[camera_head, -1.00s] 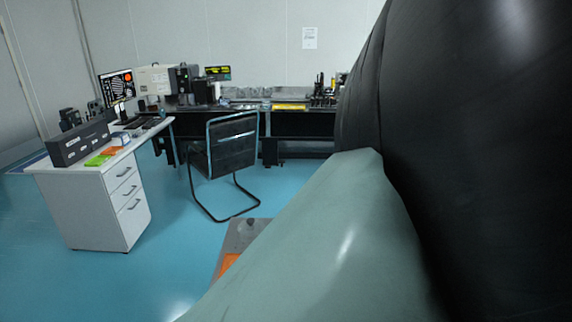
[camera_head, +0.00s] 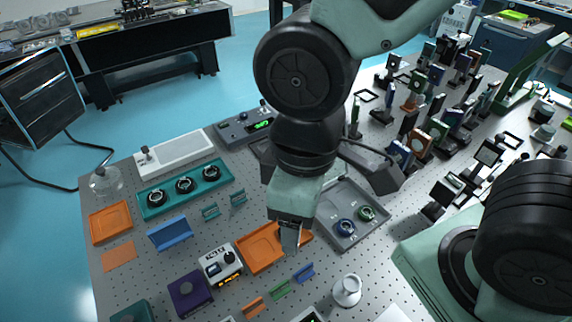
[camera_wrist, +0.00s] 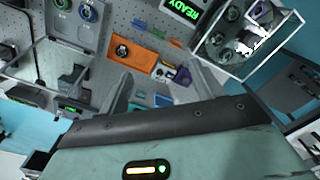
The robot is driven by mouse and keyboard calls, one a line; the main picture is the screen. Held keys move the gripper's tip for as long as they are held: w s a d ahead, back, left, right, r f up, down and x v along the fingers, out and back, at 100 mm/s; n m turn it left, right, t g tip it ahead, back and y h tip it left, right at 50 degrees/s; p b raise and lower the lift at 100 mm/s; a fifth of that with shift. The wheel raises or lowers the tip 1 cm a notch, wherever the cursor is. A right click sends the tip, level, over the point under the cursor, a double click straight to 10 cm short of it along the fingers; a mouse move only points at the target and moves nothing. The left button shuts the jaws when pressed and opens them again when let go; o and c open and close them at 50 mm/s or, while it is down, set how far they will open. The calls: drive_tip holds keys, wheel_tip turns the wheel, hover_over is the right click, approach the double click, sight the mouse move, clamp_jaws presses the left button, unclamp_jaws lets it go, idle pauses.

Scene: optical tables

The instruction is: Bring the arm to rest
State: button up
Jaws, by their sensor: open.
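My arm reaches over a perforated optical table (camera_head: 130,275) in the head view. My gripper (camera_head: 290,240) points down above an orange tray (camera_head: 258,262), partly hiding it. In the wrist view my gripper (camera_wrist: 163,92) shows two fingers spread apart with nothing between them. The orange tray (camera_wrist: 148,60) lies beyond the fingers there, with a small dark ring part in it. I cannot tell the exact height of the fingers above the tray.
A grey tray (camera_head: 345,246) with blue and green rings lies right of the gripper. A teal tray (camera_head: 215,186) holds three dark rings. Many upright optic mounts (camera_head: 420,130) crowd the right. A small white meter (camera_head: 221,263) and purple box (camera_head: 190,293) stand front left.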

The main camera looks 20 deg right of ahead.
drive_tip(key=d+m, duration=0.1)
drive_tip(key=m, duration=0.1)
drive_tip(key=shift+d+r+m, duration=0.3)
drive_tip(key=shift+d+r, duration=0.05)
drive_tip(key=o, duration=0.5)
wheel_tip(320, 180, down, 8)
drive_tip(key=b, duration=0.8)
drive_tip(key=shift+f, duration=0.15)
drive_tip(key=shift+o, duration=1.2)
drive_tip(key=s+a+r+n+p, duration=0.25)
drive_tip(key=a+n+p, duration=0.2)
drive_tip(key=a, duration=0.25)
drive_tip(key=s+a+r+n+p, duration=0.25)
drive_tip(key=a+r+p, duration=0.2)
drive_tip(key=a, duration=0.25)
drive_tip(key=s+a+r+n+p, duration=0.2)
drive_tip(key=s+a+n+p, duration=0.4)
drive_tip(key=s+a, duration=0.6)
wheel_tip(320, 180, down, 10)
drive_tip(key=b, duration=0.7)
drive_tip(key=shift+w+b, duration=0.2)
drive_tip(key=shift+b, duration=0.15)
